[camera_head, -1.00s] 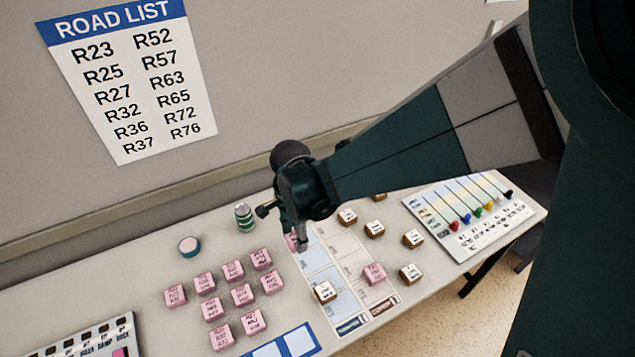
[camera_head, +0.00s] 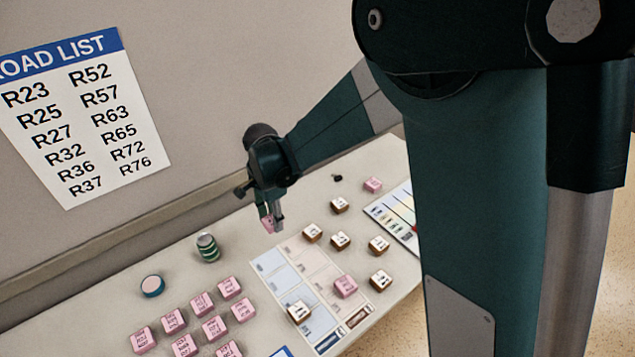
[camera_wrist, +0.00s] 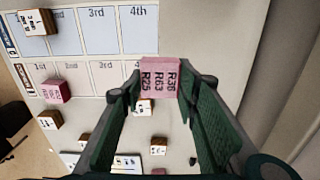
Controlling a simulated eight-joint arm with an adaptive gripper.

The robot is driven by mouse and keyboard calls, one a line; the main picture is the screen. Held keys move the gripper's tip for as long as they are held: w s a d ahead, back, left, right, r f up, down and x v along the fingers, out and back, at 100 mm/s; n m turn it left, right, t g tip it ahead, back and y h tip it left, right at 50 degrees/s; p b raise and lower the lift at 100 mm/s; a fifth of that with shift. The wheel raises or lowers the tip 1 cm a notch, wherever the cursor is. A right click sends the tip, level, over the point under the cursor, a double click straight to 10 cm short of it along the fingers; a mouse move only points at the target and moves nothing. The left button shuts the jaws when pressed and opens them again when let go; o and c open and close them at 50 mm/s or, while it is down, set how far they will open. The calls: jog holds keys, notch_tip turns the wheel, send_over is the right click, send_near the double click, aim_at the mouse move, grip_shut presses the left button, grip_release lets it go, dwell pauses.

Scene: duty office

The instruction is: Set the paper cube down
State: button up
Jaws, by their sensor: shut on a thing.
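The paper cube (camera_wrist: 159,78) is pink, with R36, R63 and R25 printed on the face in the wrist view. My gripper (camera_wrist: 158,92) is shut on it, with a finger at each side. In the head view the cube (camera_head: 266,222) is partly hidden by my gripper (camera_head: 271,224), which points down near the far end of the slot sheet (camera_head: 268,262). The cube appears to be held above the desk; the exact height is hard to tell. In the wrist view it overlaps the fourth-column edge of the sheet (camera_wrist: 133,30).
A wooden block (camera_head: 299,311) and a pink cube (camera_head: 346,286) sit on the sheet. Several pink cubes (camera_head: 214,328) lie left of it, and several wooden blocks (camera_head: 340,240) right. A green can (camera_head: 207,247) and round tub (camera_head: 152,286) stand near the wall.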

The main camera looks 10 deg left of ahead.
jog(key=w+d, duration=0.3)
jog(key=w, duration=0.6)
jog(key=w+d, duration=0.4)
jog(key=w, duration=0.6)
jog(key=w+d, duration=0.3)
jog(key=w, duration=0.7)
jog(key=shift+d+f+p, duration=0.15)
jog(key=shift+f+p, duration=0.05)
jog(key=shift+p, duration=0.1)
jog(key=shift+w, duration=0.1)
jog(key=shift+f, duration=0.1)
send_over(317, 188)
jog(key=shift+f+b, duration=0.3)
jog(key=shift+f, duration=2.75)
jog(key=shift+f, duration=1.85)
jog(key=shift+f+b, duration=0.15)
jog(key=shift+b, duration=0.15)
